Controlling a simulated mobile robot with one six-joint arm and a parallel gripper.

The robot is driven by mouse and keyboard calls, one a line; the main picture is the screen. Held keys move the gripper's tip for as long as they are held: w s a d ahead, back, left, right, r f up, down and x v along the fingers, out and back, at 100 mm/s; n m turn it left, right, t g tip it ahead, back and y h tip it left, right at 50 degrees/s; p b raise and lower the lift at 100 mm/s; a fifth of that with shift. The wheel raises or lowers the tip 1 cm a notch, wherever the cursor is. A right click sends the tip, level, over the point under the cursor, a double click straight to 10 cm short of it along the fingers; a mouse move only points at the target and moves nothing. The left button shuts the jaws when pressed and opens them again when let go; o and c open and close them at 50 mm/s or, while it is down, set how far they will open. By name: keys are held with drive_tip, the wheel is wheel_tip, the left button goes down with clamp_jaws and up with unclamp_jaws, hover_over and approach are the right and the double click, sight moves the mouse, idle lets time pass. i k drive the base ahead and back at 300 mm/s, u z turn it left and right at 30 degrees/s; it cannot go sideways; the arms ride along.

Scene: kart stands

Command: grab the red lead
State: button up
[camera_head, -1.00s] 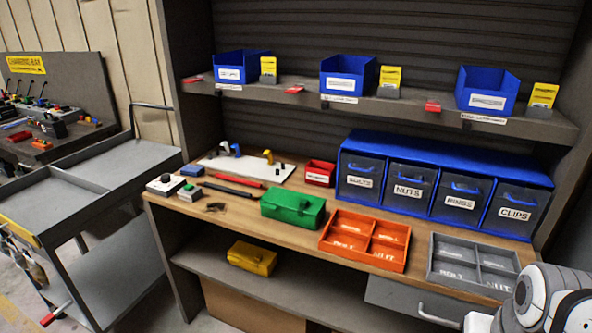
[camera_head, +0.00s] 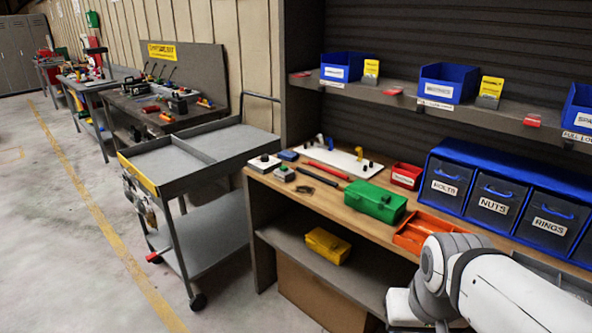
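I cannot make out a red lead for certain. On the dark bench under the yellow charging bay sign (camera_head: 162,51), a small flat red item (camera_head: 151,109) lies among dark boxes, too small to identify. A slim red rod (camera_head: 328,170) lies on the wooden workbench (camera_head: 270,181), beside a black rod (camera_head: 319,176). My white arm shows at the lower right, in front of the workbench. My gripper's fingers are not visible.
A grey two-shelf cart (camera_head: 215,150) stands between the charging bench and the workbench. A green box (camera_head: 376,201), an orange tray (camera_head: 409,237) and blue drawers (camera_head: 443,205) stand on the workbench. Open concrete floor (camera_head: 60,220) lies at the left.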

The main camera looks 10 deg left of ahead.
sight(317, 165)
drive_tip(key=u, duration=0.2)
drive_tip(key=i, duration=1)
drive_tip(key=u, duration=0.05)
